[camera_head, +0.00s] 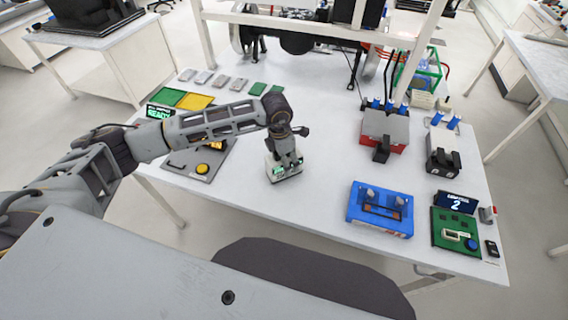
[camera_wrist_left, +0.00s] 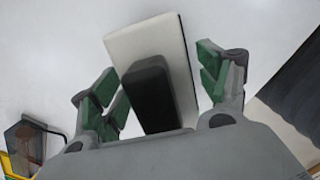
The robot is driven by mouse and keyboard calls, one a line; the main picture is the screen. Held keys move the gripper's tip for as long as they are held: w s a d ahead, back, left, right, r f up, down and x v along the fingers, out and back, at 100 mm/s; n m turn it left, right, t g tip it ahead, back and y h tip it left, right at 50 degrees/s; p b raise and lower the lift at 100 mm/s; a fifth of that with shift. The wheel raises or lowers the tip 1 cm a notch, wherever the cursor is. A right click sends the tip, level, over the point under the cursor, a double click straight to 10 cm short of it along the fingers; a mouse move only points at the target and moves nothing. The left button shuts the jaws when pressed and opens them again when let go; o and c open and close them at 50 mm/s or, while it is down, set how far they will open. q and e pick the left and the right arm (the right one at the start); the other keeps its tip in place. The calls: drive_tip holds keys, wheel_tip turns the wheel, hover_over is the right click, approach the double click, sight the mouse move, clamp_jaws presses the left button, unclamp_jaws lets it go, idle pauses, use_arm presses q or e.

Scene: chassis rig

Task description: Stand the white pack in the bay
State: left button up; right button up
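The white pack (camera_head: 287,179) is on the table near its front middle, below my left gripper (camera_head: 284,166). In the left wrist view, the white pack (camera_wrist_left: 178,62) has a black raised handle (camera_wrist_left: 150,97). The green-padded fingers of my left gripper (camera_wrist_left: 160,92) are apart, one on each side of the handle. A clear gap shows on the right side; the left finger is close to the handle, and I cannot tell whether it touches. A blue fixture (camera_head: 380,220) with a dark recess stands to the right; I cannot tell whether it is the bay. My right gripper is out of view.
A grey panel with a yellow button (camera_head: 202,168) lies left of the pack. Red-and-grey (camera_head: 386,128) and black (camera_head: 441,155) units stand at the right behind the blue fixture. A green board (camera_head: 456,232) is at front right. The table between pack and blue fixture is clear.

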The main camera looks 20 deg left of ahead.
use_arm(q)
drive_tip(key=c, duration=1.5)
drive_tip(key=shift+r, duration=0.25)
drive_tip(key=shift+w+r, duration=0.1)
drive_tip(key=shift+r, duration=0.45)
wheel_tip(320, 180, up, 7)
drive_tip(key=shift+f+b, duration=0.15)
drive_tip(key=shift+b, duration=0.65)
drive_tip(key=shift+r, duration=0.95)
